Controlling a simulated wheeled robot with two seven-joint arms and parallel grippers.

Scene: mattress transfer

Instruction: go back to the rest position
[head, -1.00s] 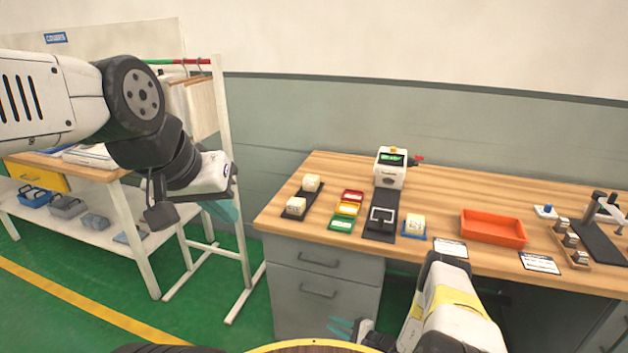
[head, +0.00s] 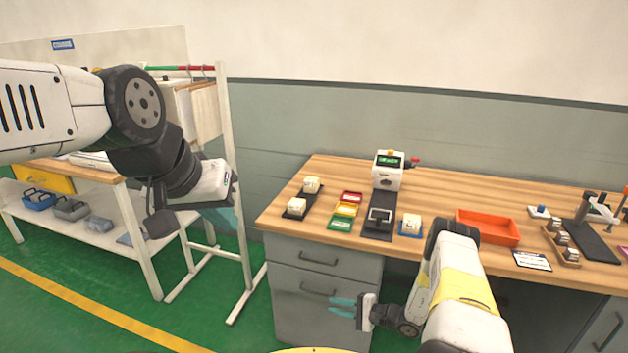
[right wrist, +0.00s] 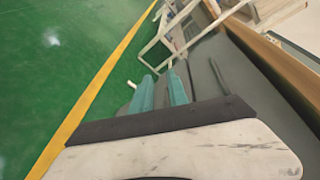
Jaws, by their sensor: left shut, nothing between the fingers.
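My left gripper (head: 224,216) hangs at the left of the head view, in front of the white rack frame, its teal fingers shut with nothing between them. It is partly hidden behind my own wrist. My right gripper (head: 342,306) is low in the middle, in front of the grey drawers and below the table top, with its fingers pointing left. In the right wrist view (right wrist: 162,92) its two teal fingers stand apart with a gap between them and hold nothing.
A wooden workbench (head: 470,187) carries a white device (head: 387,172), colored trays and an orange bin (head: 487,228). Grey drawers (head: 318,275) stand beneath it. A white rack (head: 233,160) and a shelf table are at left. Green floor (head: 80,295) is clear at lower left.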

